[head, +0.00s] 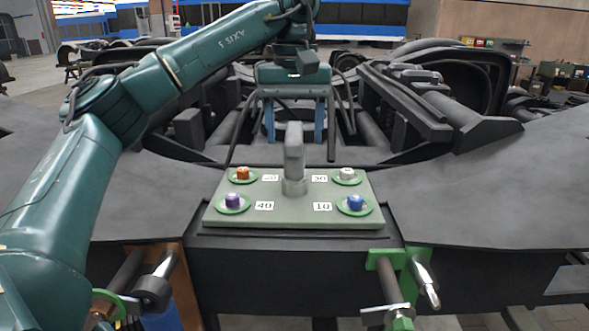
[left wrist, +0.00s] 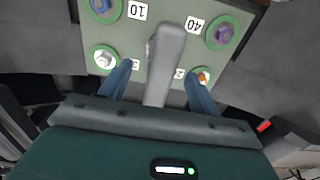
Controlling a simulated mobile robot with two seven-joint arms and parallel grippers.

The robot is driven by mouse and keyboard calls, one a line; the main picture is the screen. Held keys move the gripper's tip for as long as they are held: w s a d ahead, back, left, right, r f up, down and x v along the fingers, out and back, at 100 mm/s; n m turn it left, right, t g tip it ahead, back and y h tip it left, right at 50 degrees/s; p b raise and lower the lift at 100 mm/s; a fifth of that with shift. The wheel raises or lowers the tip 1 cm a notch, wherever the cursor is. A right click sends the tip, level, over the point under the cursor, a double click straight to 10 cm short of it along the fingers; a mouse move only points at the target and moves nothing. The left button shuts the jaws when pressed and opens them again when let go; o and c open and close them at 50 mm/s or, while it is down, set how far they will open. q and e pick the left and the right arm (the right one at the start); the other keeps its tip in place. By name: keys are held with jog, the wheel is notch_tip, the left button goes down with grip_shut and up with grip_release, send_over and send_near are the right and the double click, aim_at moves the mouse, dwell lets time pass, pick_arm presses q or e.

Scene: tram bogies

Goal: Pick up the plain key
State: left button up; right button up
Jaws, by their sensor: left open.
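A plain grey key (head: 294,158) stands upright at the middle of a green-grey board (head: 300,212), on a round metal base. In the left wrist view the key (left wrist: 165,62) shows as a long grey bar between my fingers. My left gripper (head: 294,138) is open with two blue fingers behind and above the board, one to each side of the key's upper part in the picture. In the left wrist view the gripper (left wrist: 160,78) shows a gap on both sides of the key, and I see no contact. My right gripper is not in view.
Orange (head: 242,173), white (head: 347,174), purple (head: 233,201) and blue (head: 355,203) bolts sit in green rings at the board's corners, with number labels. The dark bogie frame (head: 480,190) surrounds the board. Green clamps with rods (head: 390,282) stand at its front.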

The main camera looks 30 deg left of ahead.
aim_at(294, 156)
pick_arm(q)
jog(key=shift+f+b, duration=0.35)
jog(key=shift+f, duration=2.4)
jog(key=shift+c, duration=0.3)
jog(key=shift+r, duration=0.1)
grip_shut()
